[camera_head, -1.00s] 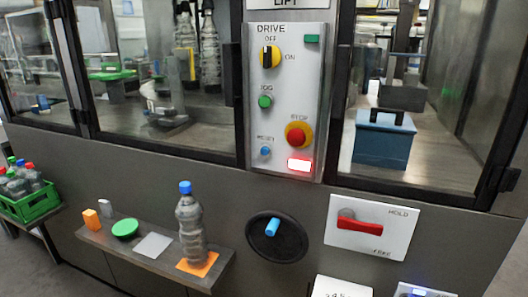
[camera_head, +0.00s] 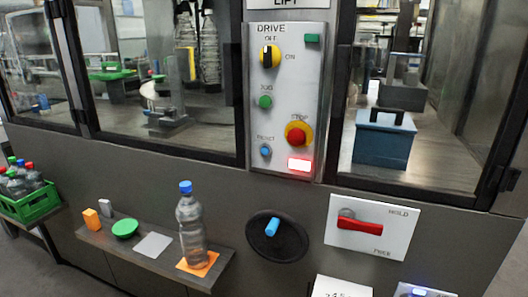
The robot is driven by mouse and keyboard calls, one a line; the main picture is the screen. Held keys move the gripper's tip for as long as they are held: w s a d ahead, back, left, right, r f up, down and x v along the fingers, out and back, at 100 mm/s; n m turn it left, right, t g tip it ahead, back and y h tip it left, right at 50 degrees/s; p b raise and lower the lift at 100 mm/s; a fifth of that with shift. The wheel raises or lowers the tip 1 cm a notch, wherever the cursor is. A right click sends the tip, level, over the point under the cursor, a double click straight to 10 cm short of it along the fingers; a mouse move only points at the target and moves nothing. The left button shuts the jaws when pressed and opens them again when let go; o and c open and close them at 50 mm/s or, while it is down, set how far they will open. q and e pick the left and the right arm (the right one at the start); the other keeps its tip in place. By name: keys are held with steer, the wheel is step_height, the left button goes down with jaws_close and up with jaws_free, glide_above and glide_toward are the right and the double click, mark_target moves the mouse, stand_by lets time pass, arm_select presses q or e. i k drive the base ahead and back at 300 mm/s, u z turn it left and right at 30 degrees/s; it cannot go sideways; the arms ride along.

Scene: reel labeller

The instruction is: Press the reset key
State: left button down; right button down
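The reset key is a small round blue button (camera_head: 265,151) low on the left of the grey DRIVE panel (camera_head: 257,201), under the label RESET. Above it are a green JOG button (camera_head: 265,102) and a yellow and black OFF/ON selector (camera_head: 270,57). A red STOP mushroom button (camera_head: 297,134) on a yellow ring sits to its right. A red-white lamp (camera_head: 299,165) glows below the STOP button. A small green lamp (camera_head: 312,38) is at the panel's upper right. Neither of my grippers shows in the head view.
A shelf (camera_head: 150,260) below holds a blue-capped bottle (camera_head: 191,230) and small items. A black dial with a blue grip (camera_head: 272,227) and a red HOLD/FREE lever (camera_head: 360,224) stick out below the panel. A green bottle crate (camera_head: 35,205) is at left.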

mark_target(265, 150)
steer(key=z, duration=0.55)
steer(key=k, duration=0.65)
steer(key=z, duration=0.5)
steer(key=i, duration=1.15)
steer(key=u, duration=0.65)
